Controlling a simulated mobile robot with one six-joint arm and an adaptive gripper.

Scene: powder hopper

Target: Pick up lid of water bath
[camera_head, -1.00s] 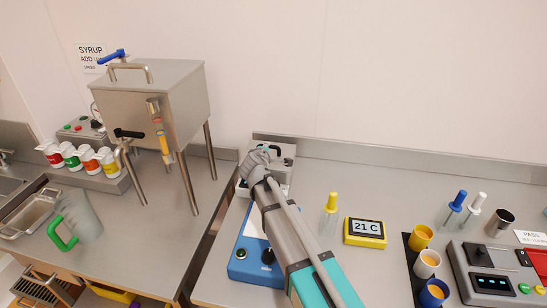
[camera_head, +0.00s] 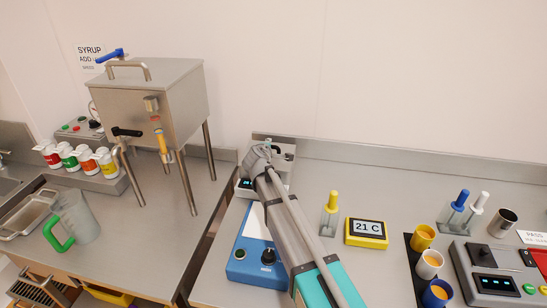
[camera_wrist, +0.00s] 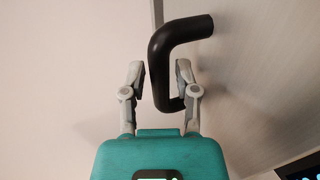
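My gripper (camera_head: 263,152) is at the back of the right bench, over the grey water bath, which it mostly hides in the head view. The bath's small display (camera_head: 245,183) shows left of my wrist. In the wrist view, a black bent handle (camera_wrist: 160,60) stands between the two fingers of my gripper (camera_wrist: 161,75). The fingers are apart, one on each side of the handle, with a visible gap at the left finger. The right finger is close to the handle; contact cannot be told. The lid's pale surface (camera_wrist: 245,90) seems to fill the right side.
A blue instrument box (camera_head: 258,250) lies under my forearm. The steel hopper (camera_head: 155,100) stands on the left bench. The wall is close behind.

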